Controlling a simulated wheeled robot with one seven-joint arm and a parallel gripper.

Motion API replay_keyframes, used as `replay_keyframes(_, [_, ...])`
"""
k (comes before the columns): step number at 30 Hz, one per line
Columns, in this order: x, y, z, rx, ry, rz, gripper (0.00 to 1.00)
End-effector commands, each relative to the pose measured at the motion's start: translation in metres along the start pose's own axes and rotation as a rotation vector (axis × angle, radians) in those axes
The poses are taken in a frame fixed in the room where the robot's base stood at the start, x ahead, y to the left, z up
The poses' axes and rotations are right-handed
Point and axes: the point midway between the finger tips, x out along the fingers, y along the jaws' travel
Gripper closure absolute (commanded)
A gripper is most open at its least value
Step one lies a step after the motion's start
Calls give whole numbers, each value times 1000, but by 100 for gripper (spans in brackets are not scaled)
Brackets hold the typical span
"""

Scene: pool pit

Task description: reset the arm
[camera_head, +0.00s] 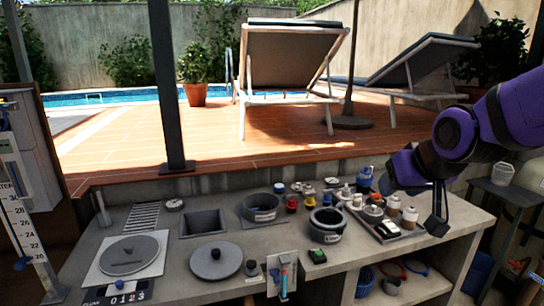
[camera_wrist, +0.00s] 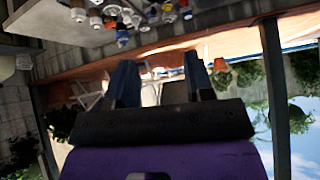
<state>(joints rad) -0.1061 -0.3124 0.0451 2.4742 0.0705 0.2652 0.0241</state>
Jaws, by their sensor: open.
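My arm (camera_head: 462,132) is purple and black and reaches in from the right edge of the head view.
The grey bench (camera_head: 185,265) carries a black pot (camera_head: 327,225), a round lid (camera_head: 215,261), a bottle tray (camera_head: 384,238) and several small coloured-capped containers. A dark post (camera_head: 168,90) stands at the bench's back edge. A side table (camera_head: 500,188) stands right.

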Motion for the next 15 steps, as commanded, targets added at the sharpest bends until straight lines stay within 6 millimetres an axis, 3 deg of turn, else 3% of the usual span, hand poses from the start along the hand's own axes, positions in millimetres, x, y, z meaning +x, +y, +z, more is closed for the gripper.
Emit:
replay_keyframes(1, [-18,6,6,3,-13,11,52])
replay_keyframes(9, [-95,29,57,21,-138,62,52])
replay_keyframes(15, [-134,38,92,39,-213,89,52])
